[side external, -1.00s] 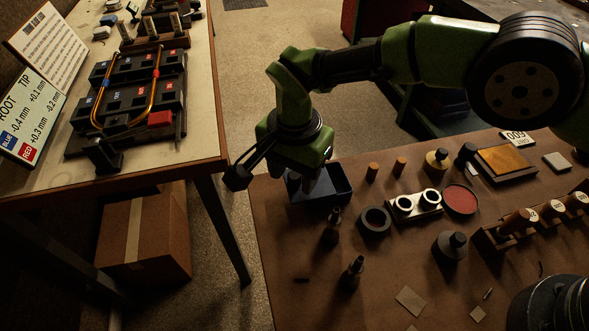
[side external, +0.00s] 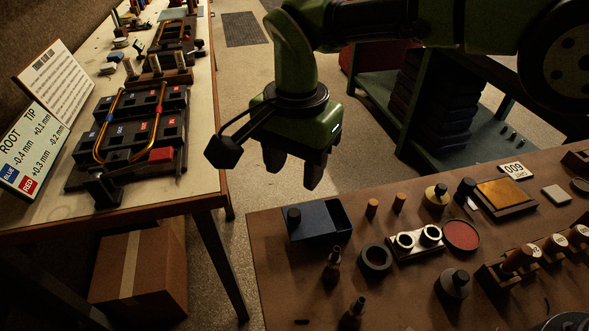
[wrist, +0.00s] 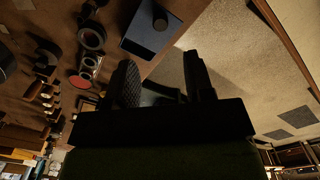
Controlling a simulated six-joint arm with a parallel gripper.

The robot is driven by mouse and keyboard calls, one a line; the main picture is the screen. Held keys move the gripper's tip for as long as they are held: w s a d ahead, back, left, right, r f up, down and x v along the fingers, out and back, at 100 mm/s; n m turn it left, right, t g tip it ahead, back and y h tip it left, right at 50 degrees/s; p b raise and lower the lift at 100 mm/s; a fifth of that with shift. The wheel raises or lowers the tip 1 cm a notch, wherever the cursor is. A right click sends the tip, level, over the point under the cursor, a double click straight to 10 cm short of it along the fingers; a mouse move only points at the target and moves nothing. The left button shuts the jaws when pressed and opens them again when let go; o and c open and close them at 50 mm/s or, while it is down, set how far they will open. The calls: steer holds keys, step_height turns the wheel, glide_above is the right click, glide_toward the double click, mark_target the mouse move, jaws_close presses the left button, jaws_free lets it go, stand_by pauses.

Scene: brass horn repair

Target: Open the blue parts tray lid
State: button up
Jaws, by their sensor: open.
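The blue parts tray (side external: 346,226) sits at the left corner of the brown bench. Its blue lid (side external: 316,220) covers the left and middle part, with a dark round knob (side external: 293,215) near its left end. A dark open gap shows at the tray's right end. My gripper (side external: 293,170) is open and empty, raised above and behind the tray, clear of the knob. In the wrist view, the lid (wrist: 143,34) and knob (wrist: 160,20) show beyond my open fingers (wrist: 161,65).
A dark ring (side external: 375,260), a block with two rings (side external: 418,241), a red round pad (side external: 461,236) and dark bottles (side external: 332,267) stand near the tray. Another table (side external: 170,205) with a horn fixture is at left. Floor lies open between the tables.

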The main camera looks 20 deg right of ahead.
mark_target(295, 212)
step_height(295, 212, down, 10)
steer(key=m+y, duration=0.2)
steer(key=m, duration=0.1)
steer(key=m+g+y, duration=0.1)
steer(key=m+y, duration=0.1)
steer(key=shift+d+r+m, duration=0.15)
steer(key=shift+r+m, duration=0.05)
steer(key=shift+m, duration=0.2)
